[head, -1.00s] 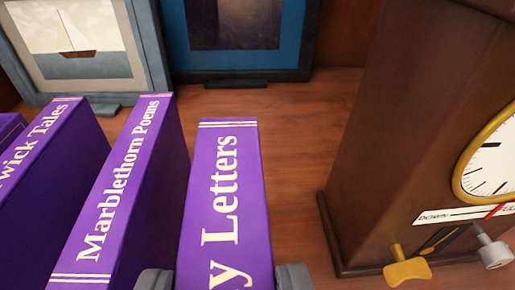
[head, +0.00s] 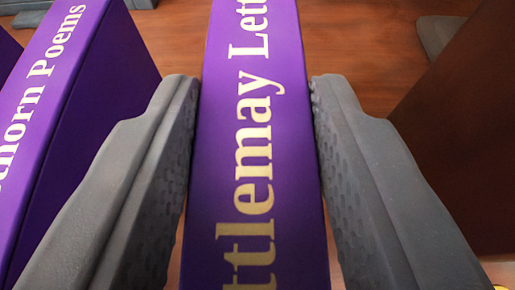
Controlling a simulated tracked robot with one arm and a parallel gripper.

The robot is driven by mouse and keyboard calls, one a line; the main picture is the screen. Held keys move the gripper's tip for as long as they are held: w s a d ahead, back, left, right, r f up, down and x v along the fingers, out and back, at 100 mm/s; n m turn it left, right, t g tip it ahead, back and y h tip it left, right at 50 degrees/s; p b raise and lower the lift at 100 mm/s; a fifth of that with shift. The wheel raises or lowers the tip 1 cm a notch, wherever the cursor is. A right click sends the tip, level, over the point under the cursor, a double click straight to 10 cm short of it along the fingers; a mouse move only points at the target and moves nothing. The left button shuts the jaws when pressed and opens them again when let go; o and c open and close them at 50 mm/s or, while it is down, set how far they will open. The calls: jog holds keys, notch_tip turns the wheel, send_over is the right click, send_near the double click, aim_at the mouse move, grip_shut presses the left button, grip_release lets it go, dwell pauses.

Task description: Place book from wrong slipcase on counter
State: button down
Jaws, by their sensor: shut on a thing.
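A purple book (head: 255,215) with gold lettering, partly readable as "ttlemay Lett", stands spine toward me in the middle of the head view. My gripper (head: 258,90) is shut on it, with one grey padded finger on each side of the spine. The top and bottom ends of the spine run out of view. Another purple book (head: 40,120), its lettering partly readable as "horn Poems", stands to the left, apart from the held book. No slipcase or counter can be made out.
The brown wooden clock case (head: 465,130) stands close to the right of my right finger. Bare wooden shelf (head: 375,60) shows behind the held book. A sliver of another purple book (head: 6,45) is at the far left edge.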

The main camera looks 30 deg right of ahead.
jog(key=shift+f, duration=0.75)
jog(key=shift+r, duration=0.1)
jog(key=c, duration=1)
grip_release()
jog(key=shift+p+v, duration=1.3)
jog(key=shift+v, duration=4.75)
jog(key=shift+a, duration=0.1)
